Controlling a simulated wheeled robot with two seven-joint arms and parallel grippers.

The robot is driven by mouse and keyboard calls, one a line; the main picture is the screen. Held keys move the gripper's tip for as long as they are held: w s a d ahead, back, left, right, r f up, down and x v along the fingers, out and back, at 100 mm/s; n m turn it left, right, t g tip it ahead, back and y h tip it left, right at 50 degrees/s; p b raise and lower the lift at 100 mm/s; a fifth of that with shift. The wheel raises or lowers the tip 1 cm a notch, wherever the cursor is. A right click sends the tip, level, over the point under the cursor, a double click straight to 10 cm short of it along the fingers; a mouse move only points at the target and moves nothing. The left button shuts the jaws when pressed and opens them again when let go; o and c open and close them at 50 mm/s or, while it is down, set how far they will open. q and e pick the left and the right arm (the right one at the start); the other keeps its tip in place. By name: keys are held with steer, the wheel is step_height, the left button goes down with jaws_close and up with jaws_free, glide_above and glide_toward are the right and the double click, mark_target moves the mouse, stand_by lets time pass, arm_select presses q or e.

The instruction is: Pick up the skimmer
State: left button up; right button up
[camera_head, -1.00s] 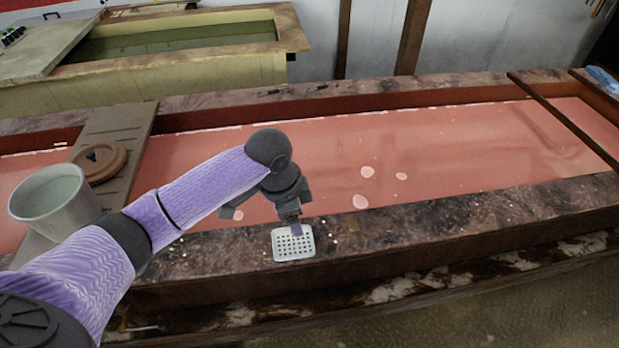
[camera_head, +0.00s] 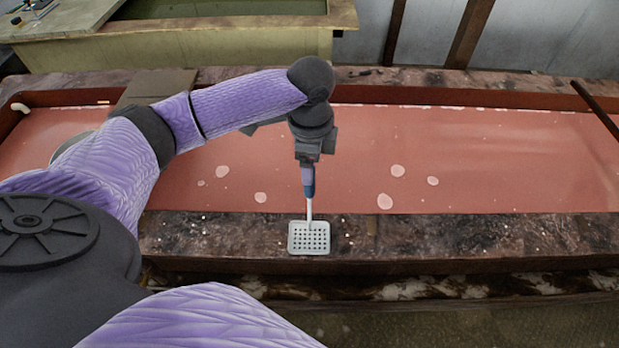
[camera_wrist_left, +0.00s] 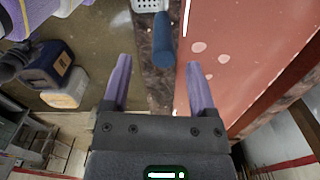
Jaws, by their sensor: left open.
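The skimmer has a white perforated square head (camera_head: 309,238) and a blue handle (camera_head: 308,190). Its head lies on the dark near ledge of the pink vat, with the handle pointing to the vat. My left gripper (camera_head: 308,173) is at the handle end, with its fingers pointing down. No contact shows, and I cannot tell the gap in depth. The skimmer's head is cut off by the top edge there. My right gripper is out of view.
The long vat (camera_head: 480,150) holds pink liquid with pale blobs. Its dark stained ledge (camera_head: 440,238) is clear right of the skimmer. A dark bar (camera_head: 597,108) crosses the vat at right. A second tank (camera_head: 180,45) stands behind. My left arm hides part of the vat.

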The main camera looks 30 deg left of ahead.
arm_select(q)
step_height(320, 180, down, 4)
steer(key=shift+w+a+r, duration=0.1)
steer(key=shift+a, duration=0.05)
jaws_close()
